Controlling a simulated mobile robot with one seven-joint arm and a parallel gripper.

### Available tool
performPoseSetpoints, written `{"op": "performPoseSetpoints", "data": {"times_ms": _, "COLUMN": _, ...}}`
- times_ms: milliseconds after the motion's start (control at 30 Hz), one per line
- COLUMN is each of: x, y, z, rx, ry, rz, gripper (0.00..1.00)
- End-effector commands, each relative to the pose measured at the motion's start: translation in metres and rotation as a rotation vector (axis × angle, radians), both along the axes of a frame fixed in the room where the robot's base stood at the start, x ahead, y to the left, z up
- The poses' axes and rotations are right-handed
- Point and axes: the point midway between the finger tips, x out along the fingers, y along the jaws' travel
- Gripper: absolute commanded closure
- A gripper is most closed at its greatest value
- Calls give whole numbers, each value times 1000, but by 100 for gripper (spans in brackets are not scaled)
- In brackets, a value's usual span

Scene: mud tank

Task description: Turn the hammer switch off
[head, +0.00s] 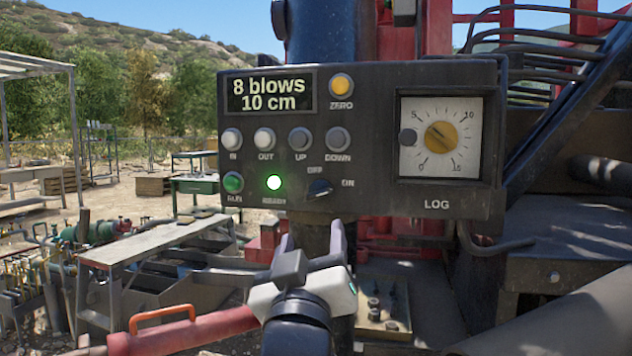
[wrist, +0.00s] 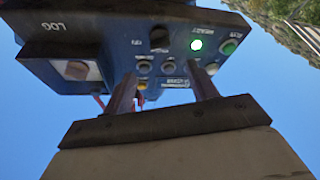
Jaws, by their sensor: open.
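The hammer switch is a small dark rotary knob (head: 320,188) low on the black control box (head: 370,195), between an OFF label above and an ON label at its right. Its handle appears slanted toward the ON side, though it is small. It also shows in the wrist view as a dark knob (wrist: 160,41), with the panel upside down. My gripper (head: 312,232) is in front of and below the knob, its two fingers pointing up toward the panel. In the wrist view my gripper (wrist: 162,76) is open and empty, apart from the knob.
A lit green lamp (head: 274,182) and a green RUN button (head: 233,182) sit left of the knob. Several push buttons are above. The display (head: 270,93) reads "8 blows 10 cm". A dial (head: 441,136) is at the right. A workbench (head: 150,243) stands at the left.

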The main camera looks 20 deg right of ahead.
Motion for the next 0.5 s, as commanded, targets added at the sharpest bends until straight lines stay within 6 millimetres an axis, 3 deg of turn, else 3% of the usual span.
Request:
{"op": "performPoseSetpoints", "data": {"times_ms": 300, "x": 58, "y": -28, "z": 26, "rx": 2, "ry": 2, "rz": 1, "gripper": 42}}
{"op": "performPoseSetpoints", "data": {"times_ms": 500, "x": 83, "y": -40, "z": 36, "rx": 1, "ry": -1, "rz": 2, "gripper": 42}}
